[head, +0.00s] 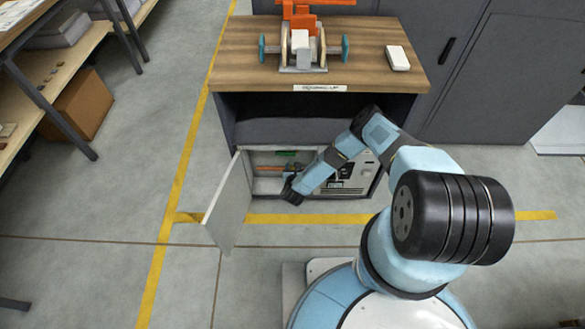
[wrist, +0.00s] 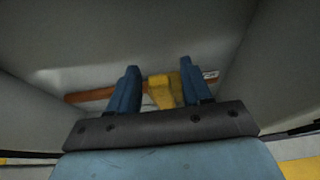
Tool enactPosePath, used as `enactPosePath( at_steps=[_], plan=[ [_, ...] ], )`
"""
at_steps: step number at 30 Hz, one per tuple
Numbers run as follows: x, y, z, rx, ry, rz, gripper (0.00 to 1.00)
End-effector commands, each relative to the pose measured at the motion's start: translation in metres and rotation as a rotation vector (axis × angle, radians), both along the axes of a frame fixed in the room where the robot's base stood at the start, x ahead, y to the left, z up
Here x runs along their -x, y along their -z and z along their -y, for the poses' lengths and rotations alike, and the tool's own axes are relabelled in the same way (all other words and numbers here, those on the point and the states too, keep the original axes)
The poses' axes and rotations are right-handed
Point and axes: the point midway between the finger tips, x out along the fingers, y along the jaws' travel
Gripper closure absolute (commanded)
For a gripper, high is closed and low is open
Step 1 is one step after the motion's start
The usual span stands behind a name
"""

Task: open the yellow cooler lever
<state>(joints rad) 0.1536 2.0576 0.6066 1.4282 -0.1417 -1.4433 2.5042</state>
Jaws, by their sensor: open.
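The yellow lever (wrist: 164,92) shows in the wrist view between the two blue fingers of my gripper (wrist: 158,85). The fingers are spread apart. The lever is nearer the right finger; whether it touches that finger I cannot tell. In the head view my arm reaches down into the low open cabinet (head: 265,168), and my gripper is mostly hidden behind the wrist. The yellow lever cannot be made out in the head view.
The cabinet's door (head: 230,205) stands open to the left. A pale panel (head: 352,178) is inside at the right. An orange-brown bar (wrist: 95,95) lies behind the lever. The wooden worktop (head: 240,60) above holds a clamp device (head: 302,55) and a white block (head: 398,57).

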Motion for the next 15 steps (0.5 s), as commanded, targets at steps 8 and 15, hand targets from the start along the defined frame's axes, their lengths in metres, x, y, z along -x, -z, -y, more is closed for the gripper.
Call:
enactPosePath(
  at_steps=[8,15],
  plan=[
    [0.0004,-0.0001,-0.0003,0.0,0.0,0.0,0.7],
    [0.0005,-0.0001,-0.0005,0.0,-0.001,0.0,0.93]
  ],
)
